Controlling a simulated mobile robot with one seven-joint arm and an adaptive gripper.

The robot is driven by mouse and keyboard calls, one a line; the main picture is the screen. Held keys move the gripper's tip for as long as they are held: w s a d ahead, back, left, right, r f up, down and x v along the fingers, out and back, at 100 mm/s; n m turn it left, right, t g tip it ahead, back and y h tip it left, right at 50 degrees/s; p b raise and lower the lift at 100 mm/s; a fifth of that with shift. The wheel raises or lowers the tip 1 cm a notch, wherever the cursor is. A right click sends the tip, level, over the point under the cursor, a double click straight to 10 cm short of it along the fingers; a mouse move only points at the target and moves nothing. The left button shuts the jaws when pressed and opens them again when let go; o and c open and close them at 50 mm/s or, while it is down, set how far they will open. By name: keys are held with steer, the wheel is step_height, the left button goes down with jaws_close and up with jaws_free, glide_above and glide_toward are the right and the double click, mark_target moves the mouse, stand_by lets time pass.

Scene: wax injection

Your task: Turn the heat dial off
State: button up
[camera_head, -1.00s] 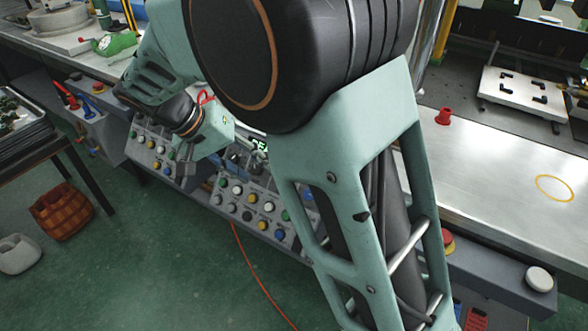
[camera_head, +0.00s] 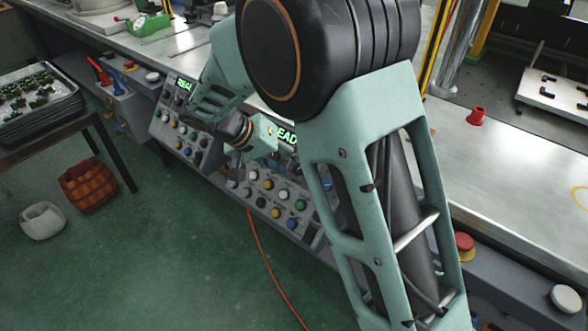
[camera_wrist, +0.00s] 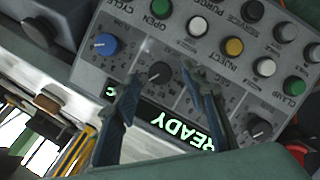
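The control panel (camera_wrist: 215,88) fills much of the wrist view, upside down, with a green READY display (camera_wrist: 176,127). A black dial (camera_wrist: 158,74) with a white pointer line sits between my gripper's fingertips (camera_wrist: 160,74) in that view. A blue dial (camera_wrist: 103,45) is to its left and another black dial (camera_wrist: 258,128) is at lower right. I cannot read which is labelled heat. My gripper is open, its two fingers apart; I cannot tell whether they touch the dial. In the head view my gripper (camera_head: 236,172) points down at the panel (camera_head: 262,190), and my arm hides part of it.
Push buttons, such as the yellow one (camera_wrist: 234,47) and green one (camera_wrist: 161,8), crowd the panel near the fingers. A second button panel (camera_head: 180,140) stands to the left. A red emergency button (camera_head: 465,242) is on the right. An orange cable (camera_head: 262,255) crosses the green floor.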

steer(key=shift+x, duration=0.95)
steer(key=shift+c, duration=0.3)
jaws_close()
